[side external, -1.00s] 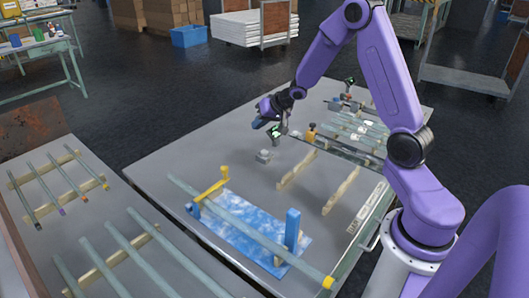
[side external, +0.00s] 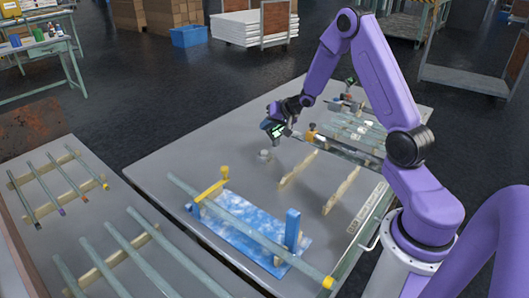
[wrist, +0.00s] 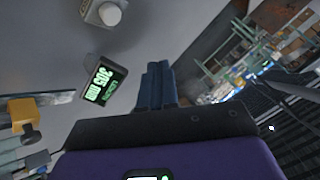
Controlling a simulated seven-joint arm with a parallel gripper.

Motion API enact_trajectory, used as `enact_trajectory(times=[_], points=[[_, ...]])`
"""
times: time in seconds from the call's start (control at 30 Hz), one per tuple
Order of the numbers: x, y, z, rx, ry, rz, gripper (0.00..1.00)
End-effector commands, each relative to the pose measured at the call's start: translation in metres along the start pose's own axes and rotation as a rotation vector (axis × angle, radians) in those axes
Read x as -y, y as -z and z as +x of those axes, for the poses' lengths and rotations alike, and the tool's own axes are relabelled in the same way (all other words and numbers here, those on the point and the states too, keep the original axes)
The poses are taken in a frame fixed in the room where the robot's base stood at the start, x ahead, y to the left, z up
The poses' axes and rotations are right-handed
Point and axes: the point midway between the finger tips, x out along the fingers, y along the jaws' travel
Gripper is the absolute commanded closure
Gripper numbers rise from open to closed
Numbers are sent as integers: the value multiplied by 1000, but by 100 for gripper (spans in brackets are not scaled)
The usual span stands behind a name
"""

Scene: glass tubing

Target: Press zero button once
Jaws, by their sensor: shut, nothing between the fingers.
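A small grey box with a round pale button (side external: 265,154) stands on the grey table; it also shows at the top of the wrist view (wrist: 108,13). No zero label on it is legible. A small display (wrist: 99,80) with green digits reading about 305 mm stands near it, left of my fingers in the wrist view. My gripper (wrist: 158,70) has its blue fingers together and empty. In the side view, my gripper (side external: 272,122) is above the table, beyond the button and overlapping the display. The fingers are apart from the button.
A glass tube (side external: 250,232) lies across a blue marbled board (side external: 225,232) with yellow and blue posts. Wooden rails (side external: 298,169) stand right of the button. An orange-topped block (side external: 311,132) is close by on the right. More tubes lie on the left table. Bare tabletop surrounds the button.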

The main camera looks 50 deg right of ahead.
Motion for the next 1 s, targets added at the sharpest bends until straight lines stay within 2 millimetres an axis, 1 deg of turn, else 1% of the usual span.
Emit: enact_trajectory(times=[0.03, 0.3, 0.5, 0.7, 1.0], points=[[-4, -4, 5, 3, -3, 2, 100], [-22, -22, 29, 3, -3, 1, 100], [-32, -32, 43, 1, -3, 0, 100], [-37, -36, 49, 0, -3, -1, 100], [-37, -36, 50, -2, -2, -2, 100]])
